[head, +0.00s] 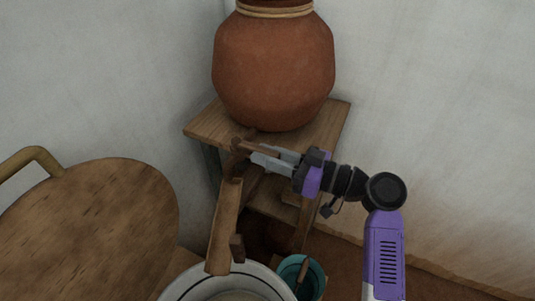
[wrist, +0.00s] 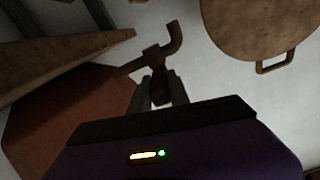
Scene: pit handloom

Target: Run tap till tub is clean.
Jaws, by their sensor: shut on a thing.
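The tap (head: 239,146) is a brown fitting low at the front of the big clay pot (head: 273,70). In the wrist view the tap (wrist: 168,46) shows a bent spout and a short handle. My gripper (head: 256,158) reaches in from the right, shut on the tap's handle; its fingers (wrist: 160,94) flank the handle in the wrist view. A white tub (head: 190,276) with a dark rim line stands at the bottom edge, partly cut off. Its inside shows only in part, greyish. I cannot make out any running water.
The pot stands on a wooden stand (head: 205,128) in the corner. A wooden trough (head: 224,225) slopes down from below the tap to the tub. A teal bucket (head: 316,275) with a wooden handle inside is beside the tub. A round wooden board (head: 100,225) fills the left.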

